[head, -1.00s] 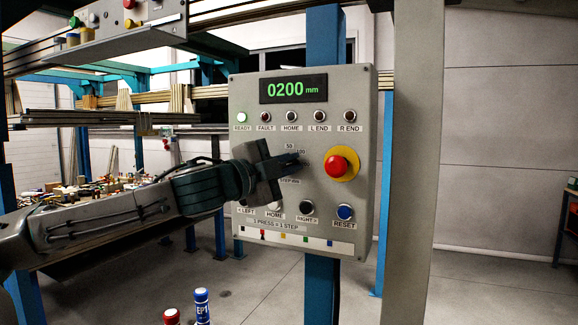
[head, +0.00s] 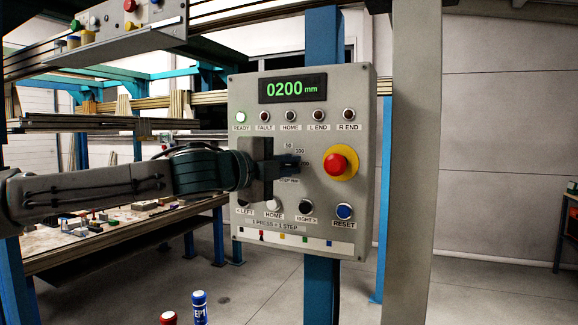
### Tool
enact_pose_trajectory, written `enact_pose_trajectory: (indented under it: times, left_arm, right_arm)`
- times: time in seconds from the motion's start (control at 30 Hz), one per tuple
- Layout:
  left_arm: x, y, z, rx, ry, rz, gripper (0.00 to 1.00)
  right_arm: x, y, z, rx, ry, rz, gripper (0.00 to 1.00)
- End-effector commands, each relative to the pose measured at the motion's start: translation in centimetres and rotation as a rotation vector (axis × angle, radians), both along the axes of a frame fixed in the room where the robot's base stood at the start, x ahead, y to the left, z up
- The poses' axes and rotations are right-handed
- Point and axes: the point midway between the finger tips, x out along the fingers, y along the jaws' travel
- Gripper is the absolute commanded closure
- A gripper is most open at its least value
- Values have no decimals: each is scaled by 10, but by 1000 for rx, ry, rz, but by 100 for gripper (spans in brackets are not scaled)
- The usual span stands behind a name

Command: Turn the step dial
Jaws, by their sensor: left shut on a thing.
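The grey control panel (head: 362,110) stands upright on a blue post. Its display (head: 292,88) reads 0200 mm, and the READY lamp (head: 241,117) is lit. My left gripper (head: 290,165) reaches in from the left and is shut at the step dial, in the middle of the panel. The gripper covers the dial, so its pointer cannot be seen. The marks 50 and 100 show above the fingers, and a partly covered mark shows to the right. My right gripper is not in view.
A red emergency button (head: 336,164) on a yellow plate sits close right of the fingers. Below are the HOME button (head: 273,205), the black RIGHT button (head: 305,207) and the blue RESET button (head: 344,212). A cluttered table (head: 120,245) stands at the left.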

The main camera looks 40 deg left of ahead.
Motion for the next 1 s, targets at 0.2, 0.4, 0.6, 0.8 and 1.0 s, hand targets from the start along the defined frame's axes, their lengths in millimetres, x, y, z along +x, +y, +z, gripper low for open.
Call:
enact_pose_trajectory:
  times: [0.2,0.4,0.6,0.8,1.0]
  left_arm:
    - [1,4,4,2,-6,12,71]
    - [0,3,3,1,-5,8,67]
    - [-2,2,1,1,-6,7,67]
    - [-17,5,-1,-5,-11,9,67]
    - [-41,7,-2,-4,-12,8,67]
  right_arm:
    - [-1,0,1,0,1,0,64]
    - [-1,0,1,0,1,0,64]
    - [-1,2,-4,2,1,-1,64]
    - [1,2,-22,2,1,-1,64]
    - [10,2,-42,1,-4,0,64]
